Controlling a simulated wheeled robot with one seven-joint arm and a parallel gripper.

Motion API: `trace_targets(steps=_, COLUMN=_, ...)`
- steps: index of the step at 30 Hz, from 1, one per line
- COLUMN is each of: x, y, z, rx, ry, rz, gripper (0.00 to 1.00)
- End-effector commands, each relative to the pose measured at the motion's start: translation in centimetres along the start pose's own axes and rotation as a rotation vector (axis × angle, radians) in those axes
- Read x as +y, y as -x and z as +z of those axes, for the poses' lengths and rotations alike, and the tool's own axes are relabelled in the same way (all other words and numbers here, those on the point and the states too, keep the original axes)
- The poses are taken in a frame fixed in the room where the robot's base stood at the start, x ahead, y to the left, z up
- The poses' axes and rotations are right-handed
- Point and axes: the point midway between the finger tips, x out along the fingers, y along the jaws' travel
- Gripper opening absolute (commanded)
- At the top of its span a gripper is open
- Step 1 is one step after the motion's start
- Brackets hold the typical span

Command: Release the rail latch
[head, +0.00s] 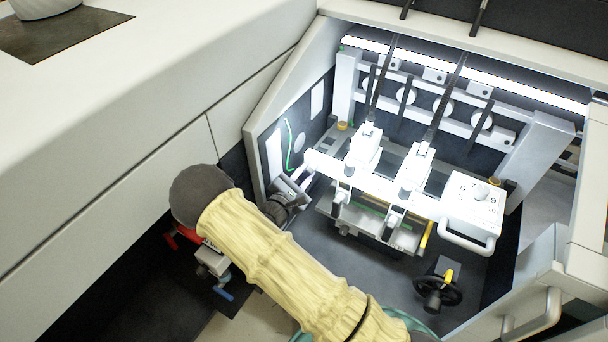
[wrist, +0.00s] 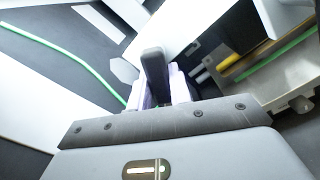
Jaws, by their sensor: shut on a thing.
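My gripper (head: 302,178) is at the left end of the white rail (head: 325,168) inside the open machine bay. In the wrist view, its two pale fingers (wrist: 155,96) are closed around a dark upright lever (wrist: 153,66), apparently the rail latch. The lever's rounded top shows above the fingers; its lower part is hidden between them. In the head view, my gripper hides the lever, and its angle cannot be told there.
Two white stitching heads (head: 364,150) stand on the rail. A white control box (head: 474,205) with a handle is at its right. A black handwheel (head: 437,291) sits below. A green cable (wrist: 62,54) runs along the left wall. The bay floor in front is mostly clear.

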Motion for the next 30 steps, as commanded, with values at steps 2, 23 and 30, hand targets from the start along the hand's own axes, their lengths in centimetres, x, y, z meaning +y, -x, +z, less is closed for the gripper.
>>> trace_targets(steps=2, x=-0.1, y=0.1, z=-0.1, rx=0.004, ry=0.015, rz=-0.001, gripper=0.0)
trace_targets(steps=23, x=-1.2, y=0.0, z=0.3, rx=0.006, ry=0.441, rz=-0.002, gripper=0.0)
trace_targets(steps=30, x=-1.5, y=0.1, z=0.3, rx=0.008, ry=0.559, rz=-0.002, gripper=0.0)
